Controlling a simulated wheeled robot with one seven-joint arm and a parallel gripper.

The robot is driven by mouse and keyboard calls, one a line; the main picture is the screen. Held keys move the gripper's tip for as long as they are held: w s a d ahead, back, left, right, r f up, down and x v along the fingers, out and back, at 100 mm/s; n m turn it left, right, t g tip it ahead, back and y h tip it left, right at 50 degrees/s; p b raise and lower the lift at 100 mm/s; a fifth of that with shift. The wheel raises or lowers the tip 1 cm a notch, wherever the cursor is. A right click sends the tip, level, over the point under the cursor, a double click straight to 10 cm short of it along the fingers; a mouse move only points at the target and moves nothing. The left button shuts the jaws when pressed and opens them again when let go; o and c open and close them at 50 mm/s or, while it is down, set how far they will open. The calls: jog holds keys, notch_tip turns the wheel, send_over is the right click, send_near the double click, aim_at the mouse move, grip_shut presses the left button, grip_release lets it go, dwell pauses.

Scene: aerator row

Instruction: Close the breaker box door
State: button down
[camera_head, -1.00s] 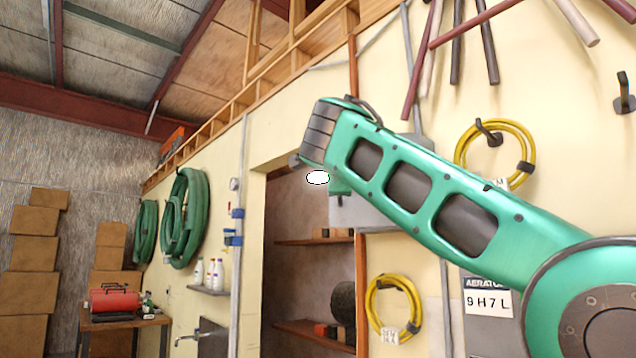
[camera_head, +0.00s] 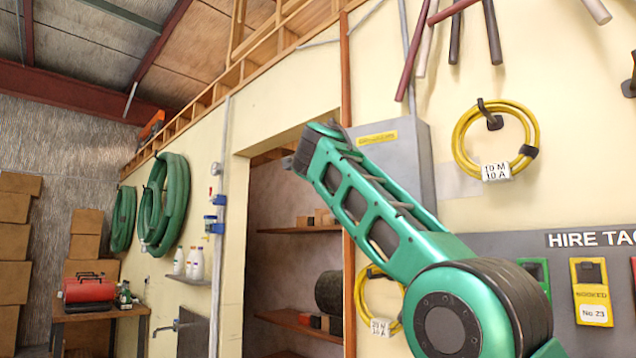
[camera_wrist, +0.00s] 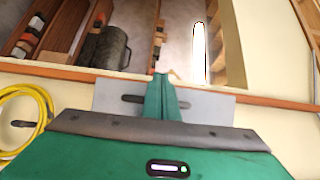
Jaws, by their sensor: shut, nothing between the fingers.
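The breaker box (camera_head: 405,150) is a grey metal box on the cream wall with a yellow label near its top. Its labelled front looks flat and flush, with no gap or swung-out door visible, but my arm covers its lower left part, so I cannot tell fully whether the door is shut. In the wrist view, my gripper (camera_wrist: 163,88) has its green fingers together and empty, pointing towards the doorway. In the head view my gripper is hidden beyond the arm.
An open doorway with shelves (camera_head: 300,229) lies left of the box. Yellow coiled cables (camera_head: 460,140) hang to its right, and another coil (camera_head: 361,300) hangs below. A grey hire tag board (camera_head: 520,243) is at lower right. Green hoses (camera_head: 165,205) hang farther left.

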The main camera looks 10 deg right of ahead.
jog(key=w+d, duration=0.2)
jog(key=w, duration=0.1)
jog(key=shift+d, duration=0.1)
jog(key=shift+r, duration=0.1)
dwell(0.3)
jog(key=shift+s, duration=0.1)
